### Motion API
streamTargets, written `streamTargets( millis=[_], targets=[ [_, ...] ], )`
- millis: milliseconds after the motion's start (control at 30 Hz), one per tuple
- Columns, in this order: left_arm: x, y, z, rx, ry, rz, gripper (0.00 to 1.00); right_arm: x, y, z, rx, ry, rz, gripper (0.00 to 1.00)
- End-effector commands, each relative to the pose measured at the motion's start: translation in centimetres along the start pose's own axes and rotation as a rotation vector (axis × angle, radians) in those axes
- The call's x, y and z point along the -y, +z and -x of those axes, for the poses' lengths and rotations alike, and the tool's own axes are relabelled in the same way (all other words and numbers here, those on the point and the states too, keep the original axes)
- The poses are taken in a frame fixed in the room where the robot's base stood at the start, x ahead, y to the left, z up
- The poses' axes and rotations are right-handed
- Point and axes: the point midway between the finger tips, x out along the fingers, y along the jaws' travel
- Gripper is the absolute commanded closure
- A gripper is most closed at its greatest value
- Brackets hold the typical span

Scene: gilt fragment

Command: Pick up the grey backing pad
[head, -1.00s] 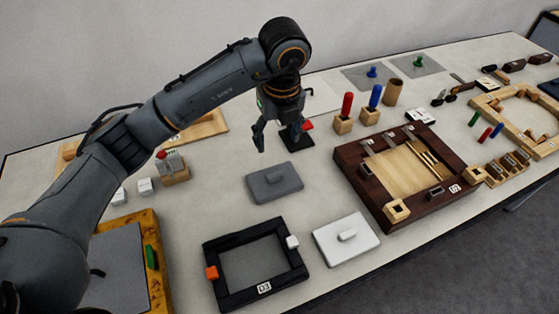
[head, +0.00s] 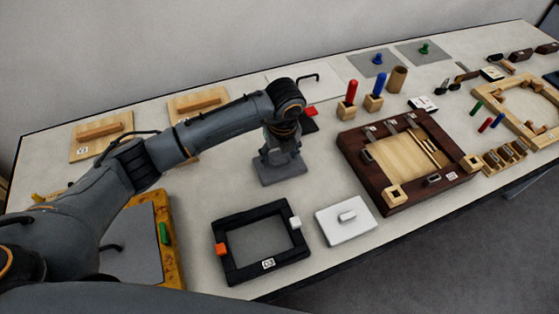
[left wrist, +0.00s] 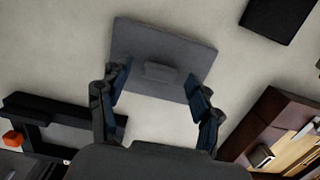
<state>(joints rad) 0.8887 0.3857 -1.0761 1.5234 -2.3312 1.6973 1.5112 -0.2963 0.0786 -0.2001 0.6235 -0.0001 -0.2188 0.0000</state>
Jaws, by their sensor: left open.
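The grey backing pad (head: 283,178) lies flat on the table, behind the black frame, with a small raised grip block on top. My left gripper (head: 277,158) is over it and hides part of it in the head view. In the left wrist view the pad (left wrist: 150,38) shows below the gripper, with its grip block (left wrist: 161,72) between the two open fingers (left wrist: 158,82). The fingers are apart from the block on both sides. Whether the fingertips touch the pad I cannot tell. My right gripper is not in view.
A black frame (head: 222,262) with orange and white blocks lies in front of the pad. A white pad (head: 345,229) is right of it. A dark brown wooden tray (head: 398,203) stands further right. A yellow-edged board (head: 173,258) lies left, beneath my arm.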

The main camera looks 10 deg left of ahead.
Motion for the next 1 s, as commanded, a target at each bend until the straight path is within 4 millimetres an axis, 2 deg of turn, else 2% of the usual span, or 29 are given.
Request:
streamTargets(
  millis=[100,233,267,500,833,1000],
  targets=[
    [0.0,0.0,-0.3,0.0,0.0,-0.001,0.36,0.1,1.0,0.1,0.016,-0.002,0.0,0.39],
    [0.0,0.0,-0.3,0.0,-0.001,-0.001,0.36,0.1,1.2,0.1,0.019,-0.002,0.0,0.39],
    [0.0,0.0,-0.3,0.0,-0.001,-0.001,0.4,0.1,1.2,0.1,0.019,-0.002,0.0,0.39],
    [0.0,0.0,-0.3,0.0,-0.001,-0.001,0.89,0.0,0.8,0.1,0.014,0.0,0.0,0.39],
    [0.1,0.0,-0.2,0.001,-0.002,-0.001,0.9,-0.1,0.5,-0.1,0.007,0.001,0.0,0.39],
    [0.1,0.2,0.9,0.003,-0.004,-0.001,0.9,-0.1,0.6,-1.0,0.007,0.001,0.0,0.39]
  ],
)
